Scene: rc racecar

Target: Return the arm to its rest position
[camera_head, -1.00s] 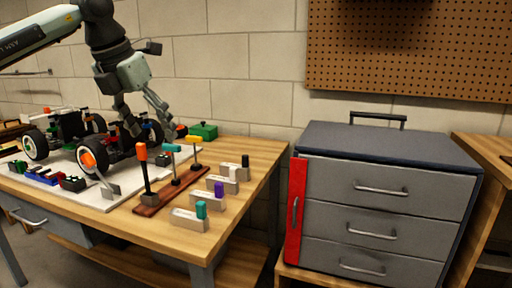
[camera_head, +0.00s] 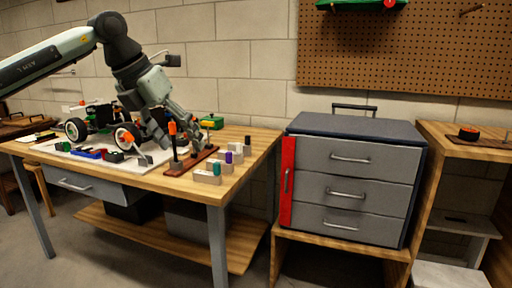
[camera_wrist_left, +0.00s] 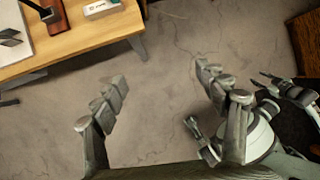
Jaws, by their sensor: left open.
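My left arm comes in from the left in the head view, bent at the elbow above the workbench (camera_head: 262,141). Its left gripper (camera_head: 187,145) points down with spread, empty fingers, in front of the car's right end and close to the orange-handled tool in the picture. In the left wrist view, the open left gripper (camera_wrist_left: 162,78) has bare floor between its fingers. The RC car (camera_head: 98,117) stands on a white board and is partly hidden by my arm. Part of my other arm (camera_wrist_left: 260,138) shows at lower right in the wrist view; its jaw state is unclear.
The orange-handled tool (camera_head: 172,130) stands on a wooden rack near the bench's front. Several small holders with coloured tops (camera_head: 208,177) line the right end. A grey drawer cabinet (camera_head: 350,185) with a red side handle stands right. Floor between is clear.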

